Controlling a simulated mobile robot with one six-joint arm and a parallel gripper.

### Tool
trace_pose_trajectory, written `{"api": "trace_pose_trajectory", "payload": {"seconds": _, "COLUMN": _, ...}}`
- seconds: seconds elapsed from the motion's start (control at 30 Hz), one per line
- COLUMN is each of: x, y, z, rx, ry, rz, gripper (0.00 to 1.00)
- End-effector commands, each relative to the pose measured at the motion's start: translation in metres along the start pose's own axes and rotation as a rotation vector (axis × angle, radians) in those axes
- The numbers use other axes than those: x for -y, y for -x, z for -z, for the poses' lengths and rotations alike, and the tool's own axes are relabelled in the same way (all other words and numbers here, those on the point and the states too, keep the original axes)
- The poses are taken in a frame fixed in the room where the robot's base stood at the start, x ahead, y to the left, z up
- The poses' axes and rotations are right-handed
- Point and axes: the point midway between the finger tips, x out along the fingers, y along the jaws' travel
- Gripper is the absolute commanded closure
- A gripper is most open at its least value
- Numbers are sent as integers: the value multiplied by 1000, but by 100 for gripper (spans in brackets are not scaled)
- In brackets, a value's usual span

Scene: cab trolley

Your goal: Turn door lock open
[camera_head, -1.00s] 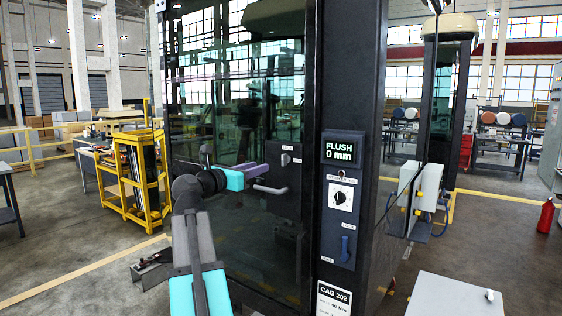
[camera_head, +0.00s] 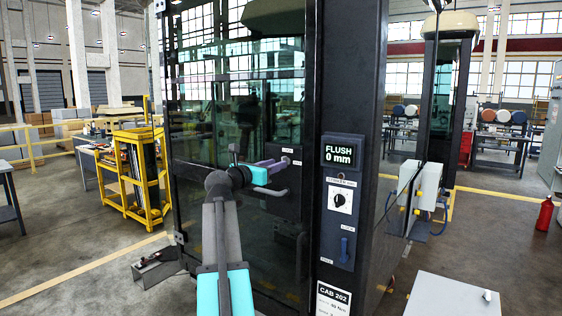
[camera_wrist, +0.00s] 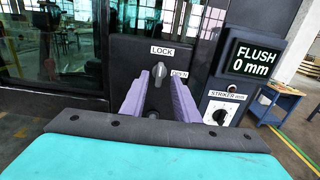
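The lock knob (camera_wrist: 159,71) is a small grey turn-piece on the dark lock plate (camera_wrist: 125,55) of the cab door. It stands roughly upright, with a LOCK label (camera_wrist: 162,50) above it and a second label, partly covered, to its right. My gripper (camera_wrist: 158,80) has its two purple fingers apart, pointing at the plate, with the knob seen between their tips. I cannot tell whether the tips touch the knob. In the head view my gripper (camera_head: 282,162) is at the lock plate and largely hides the knob.
A grey door handle (camera_head: 269,191) sticks out just below my gripper. The post to the right carries a FLUSH 0 mm display (camera_head: 339,152), a striker dial (camera_head: 340,199) and a blue lever (camera_head: 344,249). A yellow rack (camera_head: 140,180) stands to the left.

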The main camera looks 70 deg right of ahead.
Motion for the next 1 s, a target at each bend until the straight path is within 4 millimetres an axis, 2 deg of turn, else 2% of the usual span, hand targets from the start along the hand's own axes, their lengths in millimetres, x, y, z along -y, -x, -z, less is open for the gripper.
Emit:
{"api": "trace_pose_trajectory", "payload": {"seconds": 0.1, "x": 0, "y": -18, "z": -2, "rx": -1, "ry": 0, "rz": 1, "gripper": 72}}
{"api": "trace_pose_trajectory", "payload": {"seconds": 0.3, "x": 0, "y": -35, "z": -1, "rx": 0, "ry": 1, "rz": 0, "gripper": 72}}
{"api": "trace_pose_trajectory", "payload": {"seconds": 0.7, "x": 0, "y": -39, "z": 0, "rx": 0, "ry": 0, "rz": 0, "gripper": 72}}
{"api": "trace_pose_trajectory", "payload": {"seconds": 0.73, "x": 0, "y": -39, "z": 0, "rx": 0, "ry": 0, "rz": 0, "gripper": 74}}
{"api": "trace_pose_trajectory", "payload": {"seconds": 0.9, "x": 0, "y": -39, "z": 0, "rx": 0, "ry": 0, "rz": 0, "gripper": 100}}
{"api": "trace_pose_trajectory", "payload": {"seconds": 1.0, "x": 1, "y": -39, "z": 0, "rx": 0, "ry": 0, "rz": 1, "gripper": 100}}
